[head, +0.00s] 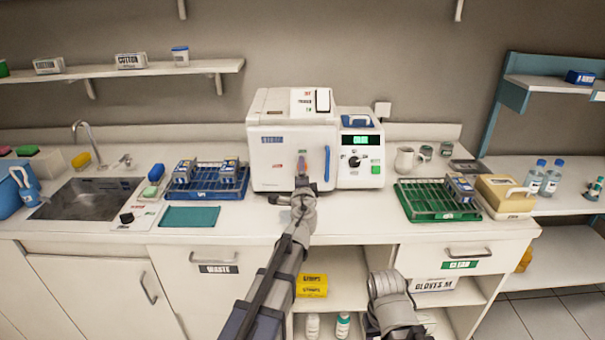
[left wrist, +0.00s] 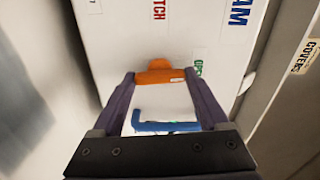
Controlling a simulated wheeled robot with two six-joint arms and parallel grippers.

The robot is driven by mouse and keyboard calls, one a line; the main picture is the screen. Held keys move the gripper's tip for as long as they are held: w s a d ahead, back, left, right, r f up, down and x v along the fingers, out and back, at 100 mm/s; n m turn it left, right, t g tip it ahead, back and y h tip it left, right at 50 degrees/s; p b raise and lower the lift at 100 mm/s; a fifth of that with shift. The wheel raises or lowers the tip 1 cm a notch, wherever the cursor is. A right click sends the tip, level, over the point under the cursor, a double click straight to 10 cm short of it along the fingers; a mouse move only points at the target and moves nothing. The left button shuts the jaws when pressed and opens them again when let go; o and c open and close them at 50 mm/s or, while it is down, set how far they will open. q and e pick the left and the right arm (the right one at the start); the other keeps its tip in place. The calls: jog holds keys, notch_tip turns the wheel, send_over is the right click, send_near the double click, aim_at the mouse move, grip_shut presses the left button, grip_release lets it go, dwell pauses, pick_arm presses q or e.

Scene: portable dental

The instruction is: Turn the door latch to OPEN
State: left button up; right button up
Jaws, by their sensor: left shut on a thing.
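The white sterilizer (head: 290,118) stands on the counter with its door facing me. Its orange latch (head: 299,160) is on the door front, and it also shows in the left wrist view (left wrist: 158,76). My left gripper (head: 301,182) is at the door, its fingers on both sides of the latch and shut on it. In the left wrist view the latch bar lies across between the fingers, one end close to the green OPEN label (left wrist: 198,68). The red LATCH label (left wrist: 158,12) is apart from the bar. My right gripper is out of view; only my right arm shows.
A blue door handle (head: 326,164) is just right of the latch. A control unit (head: 360,150) stands beside the sterilizer. A blue rack (head: 206,190) is left and a green tray (head: 415,207) right. A sink (head: 85,200) is far left.

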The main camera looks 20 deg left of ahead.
pick_arm(q)
jog(key=shift+m, duration=0.6)
jog(key=o, duration=1.2)
jog(key=shift+o, duration=0.2)
jog(key=shift+s+d, duration=0.1)
jog(key=shift+s, duration=0.05)
jog(key=v, duration=0.7)
jog(key=shift+s, duration=0.3)
